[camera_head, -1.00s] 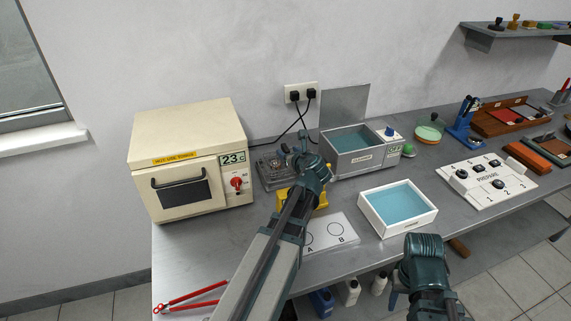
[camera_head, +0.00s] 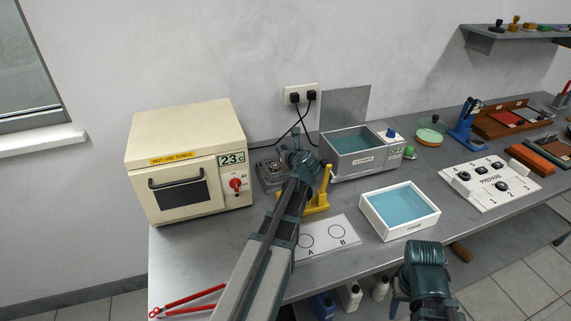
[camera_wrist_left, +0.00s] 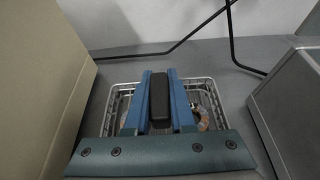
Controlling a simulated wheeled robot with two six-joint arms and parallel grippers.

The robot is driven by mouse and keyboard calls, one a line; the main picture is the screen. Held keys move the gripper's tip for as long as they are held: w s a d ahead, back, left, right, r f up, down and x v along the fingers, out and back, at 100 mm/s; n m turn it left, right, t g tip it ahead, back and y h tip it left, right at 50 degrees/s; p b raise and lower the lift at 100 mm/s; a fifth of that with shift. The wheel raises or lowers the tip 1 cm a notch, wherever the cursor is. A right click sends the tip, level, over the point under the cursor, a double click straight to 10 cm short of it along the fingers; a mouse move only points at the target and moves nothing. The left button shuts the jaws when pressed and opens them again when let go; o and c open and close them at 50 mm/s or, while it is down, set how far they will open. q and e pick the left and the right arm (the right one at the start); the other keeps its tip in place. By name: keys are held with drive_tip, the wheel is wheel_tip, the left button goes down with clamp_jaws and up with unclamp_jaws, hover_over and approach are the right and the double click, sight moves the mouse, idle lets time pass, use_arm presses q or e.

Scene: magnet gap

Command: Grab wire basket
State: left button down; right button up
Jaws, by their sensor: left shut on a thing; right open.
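The wire basket (camera_head: 268,174) sits on the bench between the cream oven and the grey cleaner bath, partly hidden by my left arm. In the left wrist view the basket's wire rim (camera_wrist_left: 211,92) surrounds several small parts that are mostly hidden. My left gripper (camera_head: 293,150) is over the basket. In the left wrist view its blue fingers (camera_wrist_left: 160,100) are shut on the basket's dark grip (camera_wrist_left: 159,97). My right gripper (camera_head: 396,298) is low at the front, off the bench edge, open and apart from the basket; its fingers are mostly hidden.
The oven (camera_head: 185,165) stands close left of the basket and the cleaner bath (camera_head: 365,155) close right. A yellow stand (camera_head: 320,203) and a white A/B plate (camera_head: 325,238) lie in front. A white tray (camera_head: 400,228) of blue liquid is right. Cables (camera_head: 301,120) hang behind.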

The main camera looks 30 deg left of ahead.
idle(0.5)
use_arm(q)
wheel_tip(320, 180, up, 10)
drive_tip(key=p, duration=1)
drive_tip(key=shift+d, duration=0.1)
